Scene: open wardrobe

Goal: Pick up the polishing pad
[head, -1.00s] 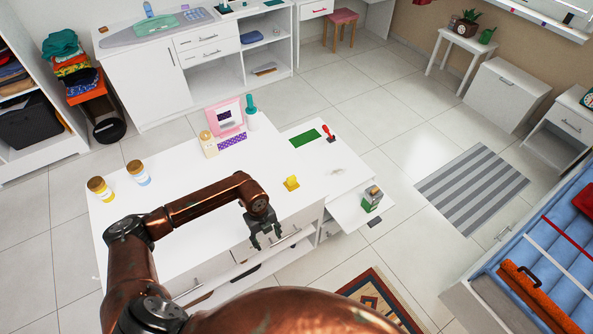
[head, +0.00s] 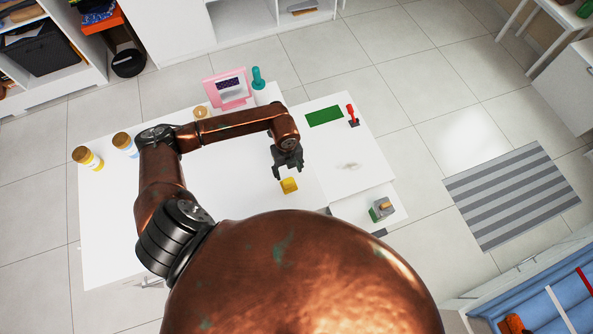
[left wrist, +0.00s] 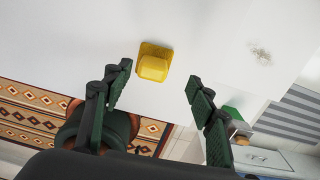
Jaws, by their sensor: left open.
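The likely polishing pad (head: 289,186) is a small yellow piece with a flat square base and a raised block. It lies on the white table top (head: 235,225). In the left wrist view the yellow pad (left wrist: 153,67) is just beyond and between the fingertips, with white table around it. My left gripper (head: 287,172) is open and empty, pointing down over the table close to the pad, apart from it. Its two fingers (left wrist: 160,76) are spread wide in the left wrist view. My right gripper is not in view.
A pull-out with a green and grey box (head: 382,209) is at right. A green mat (head: 324,116), a red-handled tool (head: 351,114), a pink frame (head: 228,88) and a teal bottle (head: 257,78) stand toward the back. Two jars (head: 88,158) are at left. Table around the pad is clear.

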